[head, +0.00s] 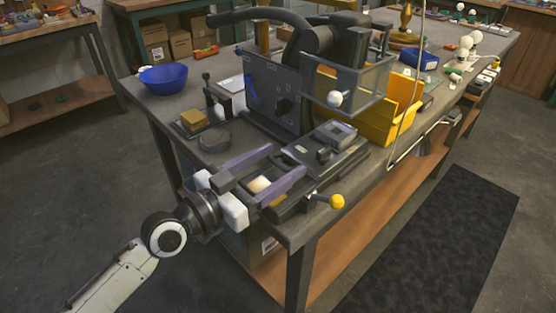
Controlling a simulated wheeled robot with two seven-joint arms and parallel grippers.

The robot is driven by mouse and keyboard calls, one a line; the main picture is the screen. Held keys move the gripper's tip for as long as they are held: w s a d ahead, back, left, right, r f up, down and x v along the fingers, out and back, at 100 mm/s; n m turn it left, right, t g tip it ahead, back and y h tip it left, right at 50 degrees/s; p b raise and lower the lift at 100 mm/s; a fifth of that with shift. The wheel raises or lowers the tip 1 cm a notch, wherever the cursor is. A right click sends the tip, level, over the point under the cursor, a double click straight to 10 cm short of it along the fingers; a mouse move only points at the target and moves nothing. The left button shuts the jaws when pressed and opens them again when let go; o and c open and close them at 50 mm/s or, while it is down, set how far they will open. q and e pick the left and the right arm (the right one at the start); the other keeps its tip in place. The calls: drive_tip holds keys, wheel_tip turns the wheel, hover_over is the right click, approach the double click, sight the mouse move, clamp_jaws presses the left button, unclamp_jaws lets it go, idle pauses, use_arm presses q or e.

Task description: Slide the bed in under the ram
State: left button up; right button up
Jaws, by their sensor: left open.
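The bed (313,156) is a dark flat slide with a grey block (335,134) on it, at the front of the black press (273,97). The ram cannot be made out clearly behind the clear guard (345,84), which has a white knob (335,98). My left gripper (287,160) reaches in from the left, low over the bench's front. Its two purple fingers are spread apart and point toward the bed. A pale rounded knob (260,184) shows between the fingers, apart from both in this view. My right gripper is out of view.
A yellow-knobbed lever (337,201) sticks out at the bench's front edge. A yellow bin (385,120) stands right of the press. A blue bowl (163,77), a small block (194,118) and a round dark dish (214,139) lie to the left.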

use_arm(q)
drive_tip(key=b+v, duration=0.1)
drive_tip(key=v, duration=0.8)
drive_tip(key=shift+a+r, duration=0.15)
drive_tip(key=shift+a, duration=0.1)
